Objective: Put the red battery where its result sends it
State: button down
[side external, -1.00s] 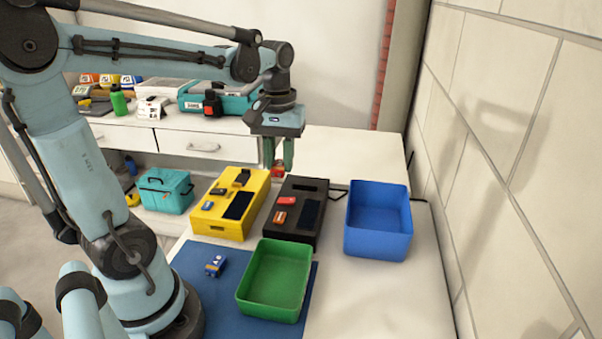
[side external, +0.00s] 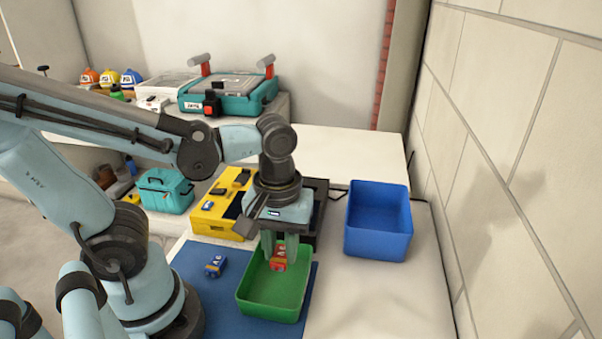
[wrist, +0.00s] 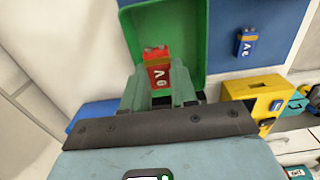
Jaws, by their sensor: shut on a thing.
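The red battery (side external: 279,254) is held between the fingers of my gripper (side external: 279,250), which is shut on it. In the side view it is over the green bin (side external: 241,293), within its rim outline; I cannot tell whether it touches the floor. In the wrist view the red battery (wrist: 158,74) stands out beyond the fingertips (wrist: 160,95), with the green bin (wrist: 194,30) behind it. The black tester (side external: 318,192) is mostly hidden behind my gripper. The blue bin (side external: 377,232) stands to the right and looks empty.
A blue battery (side external: 215,266) lies on the blue mat (side external: 200,255) left of the green bin. A yellow tester (side external: 212,225) stands behind it. Bare white table lies in front of the blue bin.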

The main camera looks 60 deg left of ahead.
jog(key=shift+f, duration=1.9)
jog(key=c, duration=0.8)
grip_release()
jog(key=shift+r, duration=0.15)
jog(key=shift+r, duration=5.9)
jog(key=shift+w, duration=0.1)
jog(key=w+a+f+m+t, duration=0.3)
jog(key=w+a+m+t, duration=0.1)
jog(key=w+m+t, duration=0.3)
jog(key=shift+a+f+m, duration=0.35)
jog(key=shift+m, duration=0.65)
